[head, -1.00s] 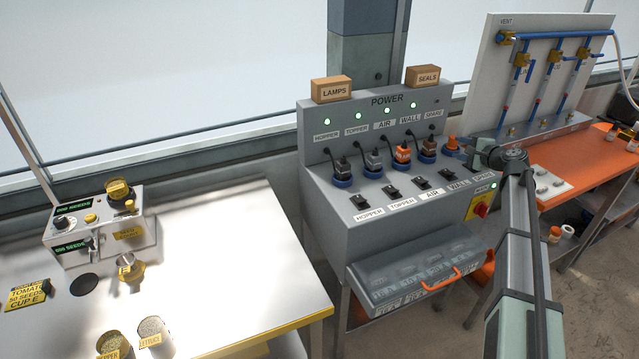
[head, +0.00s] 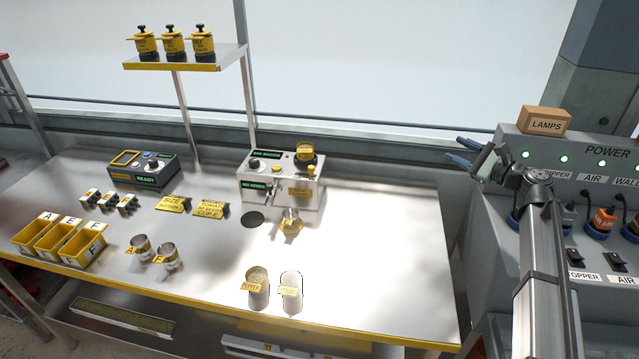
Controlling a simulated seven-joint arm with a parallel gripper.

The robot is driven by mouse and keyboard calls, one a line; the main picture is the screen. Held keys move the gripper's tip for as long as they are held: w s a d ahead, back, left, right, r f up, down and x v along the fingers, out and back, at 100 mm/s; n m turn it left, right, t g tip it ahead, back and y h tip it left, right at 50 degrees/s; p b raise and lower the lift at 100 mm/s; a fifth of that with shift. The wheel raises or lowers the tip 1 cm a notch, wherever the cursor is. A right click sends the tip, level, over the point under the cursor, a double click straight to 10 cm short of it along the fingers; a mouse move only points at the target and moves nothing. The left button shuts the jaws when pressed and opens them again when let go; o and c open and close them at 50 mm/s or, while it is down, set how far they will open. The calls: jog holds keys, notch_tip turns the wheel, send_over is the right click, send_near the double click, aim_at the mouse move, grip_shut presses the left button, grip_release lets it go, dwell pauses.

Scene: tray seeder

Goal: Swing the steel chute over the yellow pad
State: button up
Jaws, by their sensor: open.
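A grey counting machine (head: 282,178) stands on the steel bench. At its front is a small shiny part with yellow on it (head: 291,222), which looks like the steel chute. Yellow shows at its lower end, but I cannot tell a separate yellow pad from the chute there. A dark round pad (head: 253,219) lies on the bench to its left. My gripper (head: 461,152) is open and empty, its dark fingers pointing left. It is in the air to the right of the machine, well apart from it, near the power cabinet's left end.
Two seed cups, pepper (head: 257,290) and lettuce (head: 291,293), stand near the bench's front edge. Yellow cards (head: 211,209), steel cups (head: 141,247) and yellow bins (head: 80,246) are farther left. The power cabinet (head: 552,215) is at right. The bench's right part is clear.

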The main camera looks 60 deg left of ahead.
jog(key=s+a+f+m+g, duration=0.1)
jog(key=s+a+f+g, duration=0.15)
jog(key=s+a, duration=0.45)
jog(key=s+a+f+g, duration=0.2)
jog(key=s+a+f, duration=0.2)
jog(key=s, duration=0.6)
jog(key=m+g+h, duration=0.2)
jog(key=g, duration=0.1)
send_near(269, 185)
jog(key=x, duration=1)
jog(key=shift+f, duration=0.1)
grip_shut()
